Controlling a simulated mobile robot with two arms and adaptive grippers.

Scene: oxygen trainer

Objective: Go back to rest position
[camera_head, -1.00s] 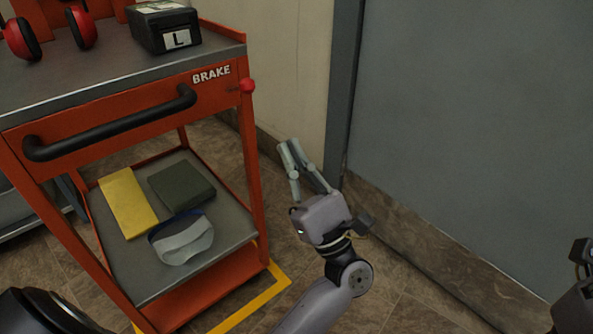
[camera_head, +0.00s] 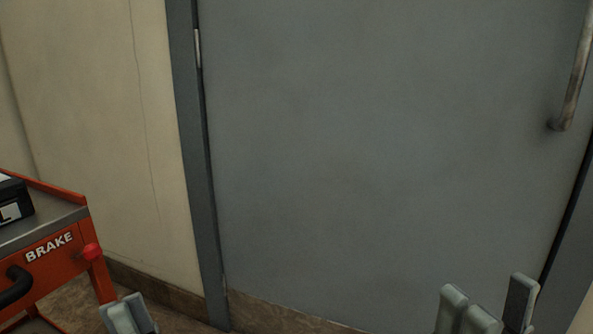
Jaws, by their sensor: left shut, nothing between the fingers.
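My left gripper (camera_head: 128,314) shows at the bottom edge, left of centre, just right of the orange trolley. Only its grey fingertips are in view; they are close together, with nothing held between them. My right gripper (camera_head: 487,308) shows at the bottom edge, right of centre, in front of the grey door. Its grey finger parts point up and no object shows in them. The picture's bottom edge cuts off the rest of it, so its opening is unclear. Both arms are out of view.
A large grey door (camera_head: 380,150) with a metal handle (camera_head: 574,75) fills the middle and right. A cream wall (camera_head: 100,130) lies left of it.

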